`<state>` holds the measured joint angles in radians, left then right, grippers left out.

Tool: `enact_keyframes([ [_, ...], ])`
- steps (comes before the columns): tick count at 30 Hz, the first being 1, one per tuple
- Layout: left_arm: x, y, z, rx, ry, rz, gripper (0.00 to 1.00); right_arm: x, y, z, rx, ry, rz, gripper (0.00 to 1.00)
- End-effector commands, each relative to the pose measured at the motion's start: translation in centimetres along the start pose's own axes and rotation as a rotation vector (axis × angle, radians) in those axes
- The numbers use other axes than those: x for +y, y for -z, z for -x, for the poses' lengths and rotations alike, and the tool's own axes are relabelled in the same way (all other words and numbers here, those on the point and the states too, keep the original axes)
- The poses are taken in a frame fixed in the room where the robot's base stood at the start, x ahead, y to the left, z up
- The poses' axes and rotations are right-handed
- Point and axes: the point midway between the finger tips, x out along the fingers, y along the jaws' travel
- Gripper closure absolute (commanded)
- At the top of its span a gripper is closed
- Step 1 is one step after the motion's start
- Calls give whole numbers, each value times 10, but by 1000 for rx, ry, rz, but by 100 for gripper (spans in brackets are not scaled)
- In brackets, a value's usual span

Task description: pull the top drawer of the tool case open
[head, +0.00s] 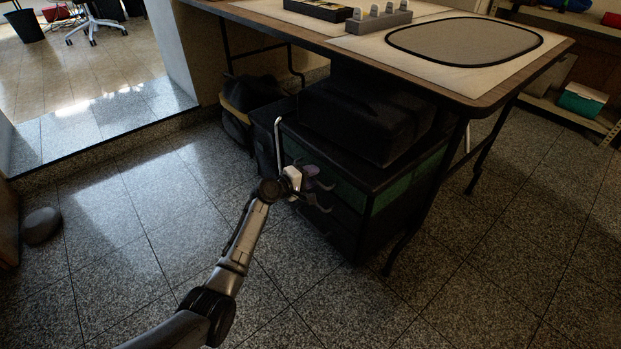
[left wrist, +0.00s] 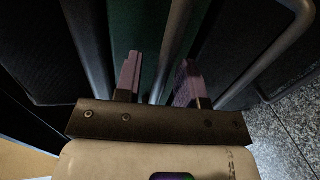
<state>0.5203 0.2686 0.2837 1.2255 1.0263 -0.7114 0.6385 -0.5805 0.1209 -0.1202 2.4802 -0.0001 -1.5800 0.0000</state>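The dark tool case (head: 362,232) stands on the floor under the table, with several drawers in its front. Its top drawer has a green front (head: 343,188) and looks shut; the drawer front also shows in the left wrist view (left wrist: 146,25). My left gripper (head: 310,178) is at the top drawer's bar handle. In the left wrist view, my left gripper's two purple fingers (left wrist: 160,82) are apart, one on each side of the bar handle (left wrist: 174,45), with gaps visible. The handle is partly hidden by my gripper in the head view. My right gripper is not in view.
A black bag-like case (head: 365,120) lies on top of the tool case. The table (head: 455,85) overhangs it, with a dark leg (head: 425,205) close on the right. Another bag (head: 235,112) sits behind to the left. The tiled floor in front is clear.

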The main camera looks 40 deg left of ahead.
Motion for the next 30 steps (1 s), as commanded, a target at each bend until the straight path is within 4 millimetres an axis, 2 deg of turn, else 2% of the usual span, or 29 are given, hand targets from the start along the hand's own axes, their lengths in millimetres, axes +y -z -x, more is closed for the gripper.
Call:
enact_keyframes([
  [7, 0, 0, 0, 0, 0, -1, 65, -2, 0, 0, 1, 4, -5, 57],
  [18, 0, 0, 0, 0, 0, -1, 100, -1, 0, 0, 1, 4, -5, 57],
  [30, 0, -1, 0, -1, 0, -1, 100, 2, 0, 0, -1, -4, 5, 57],
])
